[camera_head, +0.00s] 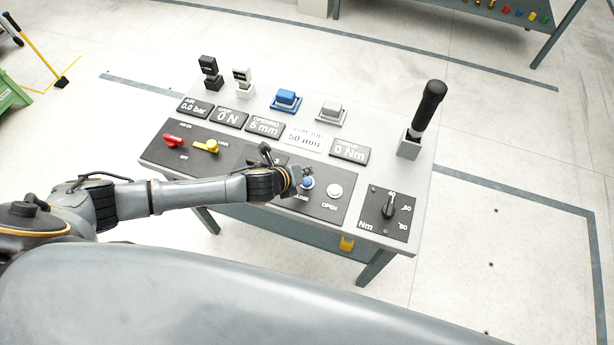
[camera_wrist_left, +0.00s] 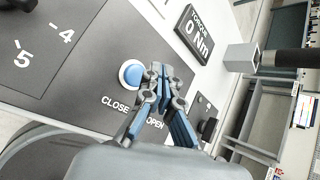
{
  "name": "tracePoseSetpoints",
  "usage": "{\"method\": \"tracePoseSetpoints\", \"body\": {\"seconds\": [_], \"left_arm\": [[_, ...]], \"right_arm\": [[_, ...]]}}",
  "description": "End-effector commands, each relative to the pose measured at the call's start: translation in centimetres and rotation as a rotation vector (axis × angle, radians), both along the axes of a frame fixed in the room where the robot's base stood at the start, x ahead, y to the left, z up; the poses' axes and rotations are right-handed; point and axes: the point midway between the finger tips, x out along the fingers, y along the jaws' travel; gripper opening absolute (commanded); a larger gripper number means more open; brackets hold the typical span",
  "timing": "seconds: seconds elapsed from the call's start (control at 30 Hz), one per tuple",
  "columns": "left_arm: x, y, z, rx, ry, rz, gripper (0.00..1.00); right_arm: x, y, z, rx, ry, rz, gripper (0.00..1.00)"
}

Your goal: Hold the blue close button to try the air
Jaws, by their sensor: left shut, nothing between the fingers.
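The blue close button (camera_head: 307,183) sits on the dark panel of the bench, left of the white open button (camera_head: 335,190). My left gripper (camera_head: 300,180) is shut and empty, just left of the button in the head view. In the left wrist view its fingertips (camera_wrist_left: 159,72) are beside the button to the right; I cannot tell their height above the panel. The open button is hidden behind the fingers there. My right gripper is not in view.
The air display (camera_head: 194,107) reads 0.0 bar, and the opening display (camera_head: 265,127) reads 6 mm. A red lever (camera_head: 174,139) and a yellow lever (camera_head: 207,146) stand at left. A black-handled torque tool (camera_head: 428,105) stands upright at right, behind a dial (camera_head: 389,207).

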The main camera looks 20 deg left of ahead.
Motion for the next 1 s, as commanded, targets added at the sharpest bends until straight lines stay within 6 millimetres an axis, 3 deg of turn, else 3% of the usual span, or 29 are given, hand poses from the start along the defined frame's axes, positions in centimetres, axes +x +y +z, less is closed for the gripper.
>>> {"method": "tracePoseSetpoints", "body": {"seconds": [0.03,0.3,0.9,1.0], "left_arm": [[0.0,0.0,1.1,0.000,0.000,0.000,0.00],[0.0,0.0,3.4,0.000,0.000,0.000,0.00],[0.0,-0.1,3.3,-0.001,0.000,0.001,0.00],[-0.7,-1.2,3.5,-0.046,0.019,0.035,0.00]], "right_arm": [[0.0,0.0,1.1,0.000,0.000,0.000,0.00],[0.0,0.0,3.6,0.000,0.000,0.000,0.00],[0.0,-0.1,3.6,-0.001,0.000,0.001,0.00],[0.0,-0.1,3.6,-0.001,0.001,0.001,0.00]]}}
